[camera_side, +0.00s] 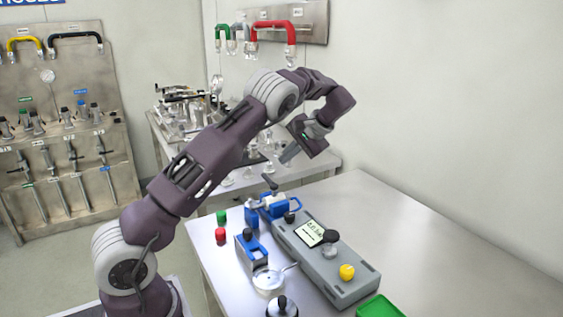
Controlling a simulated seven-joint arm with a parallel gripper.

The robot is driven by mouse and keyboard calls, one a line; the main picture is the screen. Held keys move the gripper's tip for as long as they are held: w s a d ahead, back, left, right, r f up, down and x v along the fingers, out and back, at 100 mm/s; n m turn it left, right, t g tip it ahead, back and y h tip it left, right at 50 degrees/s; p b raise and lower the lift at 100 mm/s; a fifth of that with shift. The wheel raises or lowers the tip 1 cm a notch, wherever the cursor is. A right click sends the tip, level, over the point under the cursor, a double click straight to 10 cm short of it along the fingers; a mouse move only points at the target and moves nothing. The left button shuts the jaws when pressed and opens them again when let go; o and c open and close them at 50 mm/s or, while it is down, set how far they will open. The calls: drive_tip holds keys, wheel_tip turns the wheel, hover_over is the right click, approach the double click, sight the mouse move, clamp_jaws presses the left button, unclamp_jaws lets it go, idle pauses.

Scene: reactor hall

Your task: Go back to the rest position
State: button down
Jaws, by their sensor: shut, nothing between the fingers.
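My gripper (288,155) is shut and empty. It hangs in the air above the far end of the white table (440,235), tilted down toward the left. My purple and white arm reaches up from the lower left and bends over to the right. The gripper appears to touch nothing. Its fingertips look small in this view.
A grey box (325,258) with a display and yellow knob (347,271) stands below. The table's right side is clear.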

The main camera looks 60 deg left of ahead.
idle(0.3)
drive_tip(key=s+d+r+m+t+h, duration=0.1)
drive_tip(key=s+d+r+t+h, duration=0.1)
drive_tip(key=s+d+r, duration=0.45)
drive_tip(key=s+d+r+t+h, duration=0.3)
drive_tip(key=s+d+r, duration=0.1)
drive_tip(key=d, duration=0.6)
drive_tip(key=s+d+f+m+t+h, duration=0.1)
drive_tip(key=s+d+t, duration=0.1)
drive_tip(key=s+d, duration=0.5)
drive_tip(key=s+d+f+m+t+h, duration=0.1)
drive_tip(key=s+d+m, duration=0.1)
drive_tip(key=s+d, duration=0.5)
drive_tip(key=s, duration=0.5)
drive_tip(key=shift+f+m+t+h, duration=0.3)
drive_tip(key=shift+f+t, duration=0.05)
drive_tip(key=shift+t, duration=0.05)
drive_tip(key=c, duration=2.2)
unclamp_jaws()
drive_tip(key=shift+w, duration=0.1)
